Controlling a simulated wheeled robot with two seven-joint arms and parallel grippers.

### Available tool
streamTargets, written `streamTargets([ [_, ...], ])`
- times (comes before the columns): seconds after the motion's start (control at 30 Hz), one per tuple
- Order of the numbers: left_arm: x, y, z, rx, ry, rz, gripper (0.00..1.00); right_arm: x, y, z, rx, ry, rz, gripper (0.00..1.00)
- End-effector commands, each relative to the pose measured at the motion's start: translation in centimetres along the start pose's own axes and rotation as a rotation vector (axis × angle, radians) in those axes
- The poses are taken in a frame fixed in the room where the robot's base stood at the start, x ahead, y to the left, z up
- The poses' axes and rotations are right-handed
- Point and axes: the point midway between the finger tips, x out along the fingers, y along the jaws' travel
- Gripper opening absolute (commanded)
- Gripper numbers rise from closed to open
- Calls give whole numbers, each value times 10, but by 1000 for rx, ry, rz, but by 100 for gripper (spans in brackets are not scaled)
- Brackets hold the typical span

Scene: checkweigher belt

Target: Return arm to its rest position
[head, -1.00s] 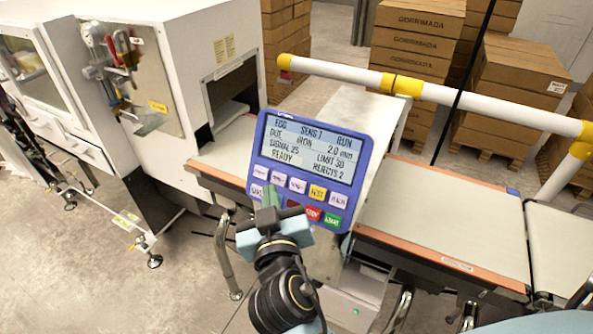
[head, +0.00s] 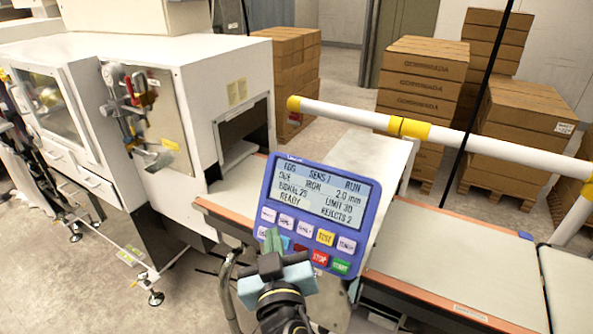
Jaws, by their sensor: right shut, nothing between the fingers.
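My right gripper (head: 272,242) is in front of the lower left part of the control panel, with its fingers shut and nothing held. Its arm comes up from the bottom of the view. The blue control panel (head: 283,183) stands tilted in the middle. Its screen (head: 325,192) shows RUN, READY, IRON 2.0 mm and REJECTS 2. Below are several keys, including a yellow one (head: 325,237), a red STOP key (head: 319,257) and a green START key (head: 341,267). The gripper hides some lower left keys; I cannot tell whether it touches the panel. My left gripper is out of view.
A conveyor belt (head: 455,262) runs to the right of the panel. A white machine housing (head: 205,75) with a tunnel opening stands at left. A white and yellow guard rail (head: 480,142) crosses at right. Stacked cartons (head: 420,80) stand behind. Floor is open at lower left.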

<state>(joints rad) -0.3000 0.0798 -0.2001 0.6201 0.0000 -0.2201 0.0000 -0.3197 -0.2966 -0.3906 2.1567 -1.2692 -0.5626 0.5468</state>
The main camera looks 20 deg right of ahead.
Motion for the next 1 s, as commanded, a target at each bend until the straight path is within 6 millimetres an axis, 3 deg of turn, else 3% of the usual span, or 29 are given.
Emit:
streamTargets([
  [0.03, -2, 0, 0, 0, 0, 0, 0, -17, -40, -16, 74, -12, -79, 0],
  [0.5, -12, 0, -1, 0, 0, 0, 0, 30, -12, 18, 73, -7, -75, 0],
  [0.67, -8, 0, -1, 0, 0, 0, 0, 35, -18, 42, 57, -37, -99, 0],
  [0.77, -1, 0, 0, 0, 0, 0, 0, 34, -37, 88, 22, -106, -157, 0],
  [1.0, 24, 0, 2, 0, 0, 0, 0, 3, -85, 260, -81, -374, -349, 0],
])
